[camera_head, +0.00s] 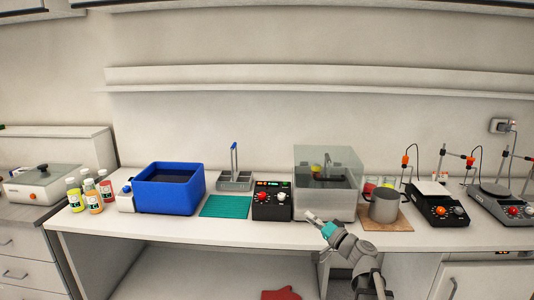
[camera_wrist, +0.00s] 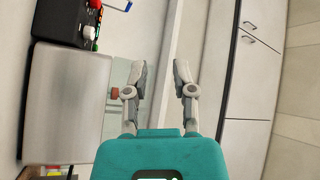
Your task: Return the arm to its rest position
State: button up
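My gripper (camera_head: 316,220) is in front of the bench's front edge in the head view, at the middle right, below the clear-walled bath. In the wrist view my gripper (camera_wrist: 160,75) has its two fingers apart, with nothing between them. Behind the fingers are the pale bench edge and the white cabinet fronts. My arm (camera_head: 355,255) reaches up from the bottom right of the head view.
The bench (camera_head: 250,238) holds a blue tub (camera_head: 168,190), a teal mat (camera_head: 226,207), a black control box (camera_head: 272,205), a clear-walled bath (camera_head: 325,205), a metal pot (camera_head: 384,207) and stirrers. Several juice bottles (camera_head: 75,195) stand at left. The shelf (camera_head: 300,78) is bare.

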jog(key=s+a+f+n+g+h+p, duration=0.3)
jog(key=s+a+f+n+g+h, duration=0.25)
jog(key=s+f+g, duration=0.55)
jog(key=s+d+f+m+g+h+p, duration=0.2)
jog(key=s+d+f+h, duration=0.3)
jog(key=s+d+h, duration=0.3)
jog(key=shift+s+d+f+g, duration=0.2)
jog(key=shift+s+f+g, duration=0.2)
jog(key=shift+s+g, duration=0.4)
jog(key=shift+h, duration=0.25)
dwell(0.6)
jog(key=o, duration=0.3)
